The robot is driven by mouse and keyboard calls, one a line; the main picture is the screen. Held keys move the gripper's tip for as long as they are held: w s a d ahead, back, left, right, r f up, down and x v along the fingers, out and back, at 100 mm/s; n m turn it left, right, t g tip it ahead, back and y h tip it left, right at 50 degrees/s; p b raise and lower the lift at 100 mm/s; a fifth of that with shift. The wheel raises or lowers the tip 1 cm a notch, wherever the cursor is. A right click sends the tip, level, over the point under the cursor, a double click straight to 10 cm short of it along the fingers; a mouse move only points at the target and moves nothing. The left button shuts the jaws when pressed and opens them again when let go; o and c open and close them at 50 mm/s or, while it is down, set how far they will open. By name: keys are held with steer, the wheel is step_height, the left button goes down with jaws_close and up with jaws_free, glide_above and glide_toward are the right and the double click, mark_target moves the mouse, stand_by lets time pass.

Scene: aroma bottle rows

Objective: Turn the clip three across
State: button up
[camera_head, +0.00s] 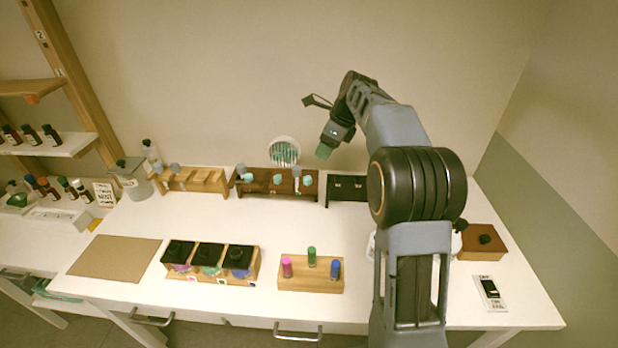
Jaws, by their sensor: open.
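A dark brown wooden rack (262,193) stands at the back middle of the white table, with several small teal and grey round pieces along it. A pale upright piece (297,184) stands out towards its right part; I cannot tell for sure which piece is the clip. A light wooden rack (205,186) to its left carries grey round pieces (175,167). My gripper (324,151) is open, raised above and behind the right end of the brown rack, apart from it. A greenish tip shows at its end; the fingers are too small to make out.
A black stand (345,190) is right of the brown rack. In front are a wooden tray with black-topped boxes (208,253), a wooden block (300,284) with coloured bottles, and a brown mat (115,258). A brown box (485,241) stands right. The table's middle is clear.

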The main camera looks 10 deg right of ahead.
mark_target(308, 177)
steer(key=p+x, duration=0.1)
steer(key=x, duration=1.2)
steer(key=shift+w+a, duration=0.1)
steer(key=shift+a, duration=0.05)
steer(key=c, duration=0.9)
